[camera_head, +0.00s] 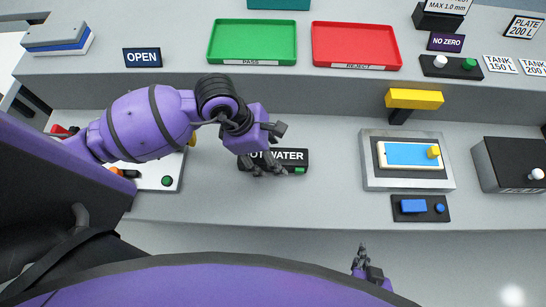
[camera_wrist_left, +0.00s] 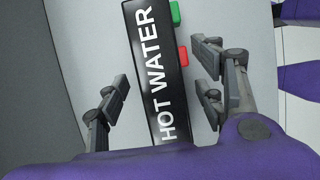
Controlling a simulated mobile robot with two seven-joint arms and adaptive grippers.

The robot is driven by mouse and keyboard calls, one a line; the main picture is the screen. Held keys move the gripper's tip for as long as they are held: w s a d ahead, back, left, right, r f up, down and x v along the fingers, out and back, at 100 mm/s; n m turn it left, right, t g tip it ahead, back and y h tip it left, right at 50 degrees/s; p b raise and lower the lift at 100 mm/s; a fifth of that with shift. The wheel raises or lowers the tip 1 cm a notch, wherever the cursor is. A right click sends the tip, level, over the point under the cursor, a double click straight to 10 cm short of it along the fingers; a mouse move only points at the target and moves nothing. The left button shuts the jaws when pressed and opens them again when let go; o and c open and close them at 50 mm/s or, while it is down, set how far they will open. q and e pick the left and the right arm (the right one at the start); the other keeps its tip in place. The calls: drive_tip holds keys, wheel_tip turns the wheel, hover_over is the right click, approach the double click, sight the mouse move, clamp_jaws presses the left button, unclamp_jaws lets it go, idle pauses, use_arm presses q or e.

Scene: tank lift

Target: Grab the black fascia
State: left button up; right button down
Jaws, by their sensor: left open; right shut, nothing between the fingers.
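The black fascia (camera_head: 297,158) is a long black panel lettered "HOT WATER", lying on the grey bench in the head view. My left gripper (camera_head: 269,171) is over it and hides part of its lettering. In the left wrist view the fascia (camera_wrist_left: 155,75) runs between the two spread fingers of my left gripper (camera_wrist_left: 162,75), with a gap on both sides. A green button and a red button sit along one edge of it. My left gripper is open and holds nothing. My right gripper (camera_head: 361,257) is shut and empty, in front of the bench's near edge.
A green tray (camera_head: 253,59) and a red tray (camera_head: 357,65) stand on the raised back shelf. To the right are a grey fixture (camera_head: 375,180) with a blue-screened panel, a yellow-topped post (camera_head: 414,98) and a black box (camera_head: 511,165). Bench between the fascia and fixture is clear.

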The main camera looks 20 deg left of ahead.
use_arm(q)
drive_tip(key=shift+f, duration=0.2)
idle(0.3)
drive_tip(key=c, duration=1.2)
drive_tip(key=shift+r, duration=0.1)
